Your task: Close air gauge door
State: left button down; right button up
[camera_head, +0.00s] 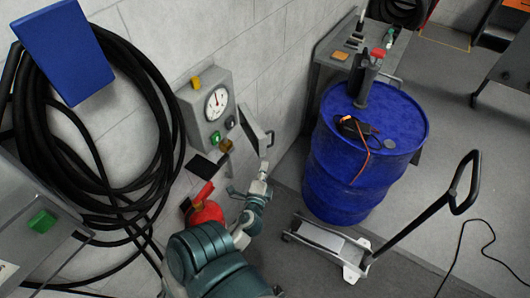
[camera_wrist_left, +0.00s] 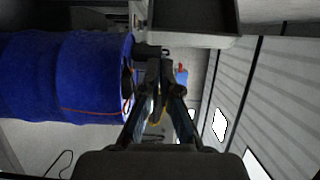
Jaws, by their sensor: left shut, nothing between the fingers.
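The grey air gauge box (camera_head: 207,106) is on the white block wall, with a round dial (camera_head: 216,103) and a green button (camera_head: 214,138) on its front. Its small door (camera_head: 256,130) stands open, swung out to the right of the box. My left gripper (camera_head: 263,172) is just below the door's lower edge, shut and empty. I cannot tell whether it touches the door. In the left wrist view the shut fingers (camera_wrist_left: 161,85) point ahead, and a dark rimmed panel (camera_wrist_left: 193,18), apparently the door, hangs above them. My right gripper is not in view.
A blue drum (camera_head: 355,160) stands right of the door, with tools on top. Coiled black hoses (camera_head: 60,130) hang on the wall at left. A red extinguisher (camera_head: 205,212) is beside my left arm. A pallet jack (camera_head: 335,245) stands on the floor at right.

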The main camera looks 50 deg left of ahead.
aim_at(271, 146)
pick_arm(q)
jog(key=w+d+r+n+g+y+b, duration=0.1)
jog(key=w+d+r+n+g+y, duration=0.2)
jog(key=w+d, duration=0.15)
jog(key=shift+g+y, duration=0.4)
jog(key=a, duration=0.2)
jog(key=w+a+p, duration=0.1)
jog(key=a, duration=0.2)
jog(key=a+r+p, duration=0.1)
jog(key=a, duration=0.2)
jog(key=shift+w+a, duration=0.1)
jog(key=shift+w, duration=0.3)
jog(key=shift+s+a+f, duration=0.1)
jog(key=shift+s+a, duration=0.2)
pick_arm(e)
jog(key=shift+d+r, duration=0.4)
pick_arm(q)
jog(key=shift+d, duration=0.1)
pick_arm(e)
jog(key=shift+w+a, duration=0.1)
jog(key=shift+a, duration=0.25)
